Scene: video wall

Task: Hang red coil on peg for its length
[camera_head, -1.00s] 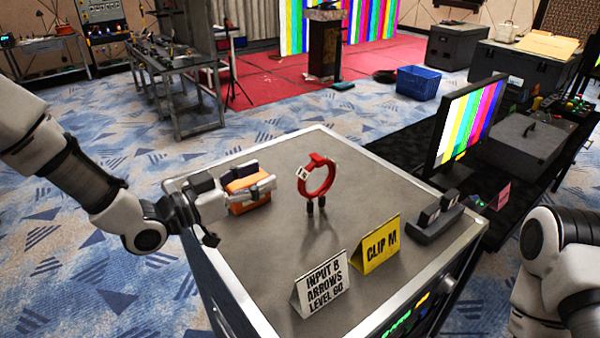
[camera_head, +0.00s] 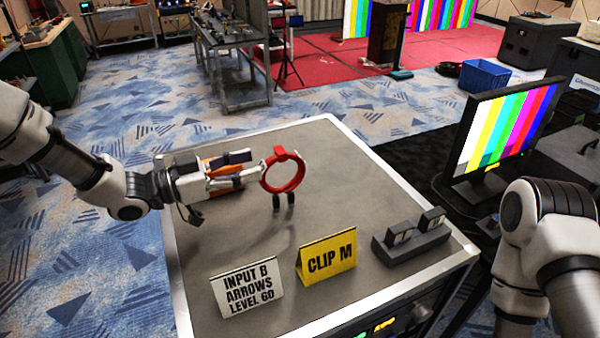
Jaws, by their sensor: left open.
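The red coil (camera_head: 282,154) is a ring standing upright on the grey case top (camera_head: 345,180). Two short dark ends show below it, and a pale piece is on its left side. My left gripper (camera_head: 248,179) is open, level with the coil, with its fingertips close to the coil's left side. I cannot tell whether they touch. My right arm (camera_head: 548,235) is at the right, and its gripper is outside the view. No peg can be made out.
A white sign (camera_head: 247,290), a yellow "CLIP M" sign (camera_head: 327,257) and a dark two-part holder (camera_head: 412,238) stand along the front. A colour-bar monitor (camera_head: 508,128) is at the right.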

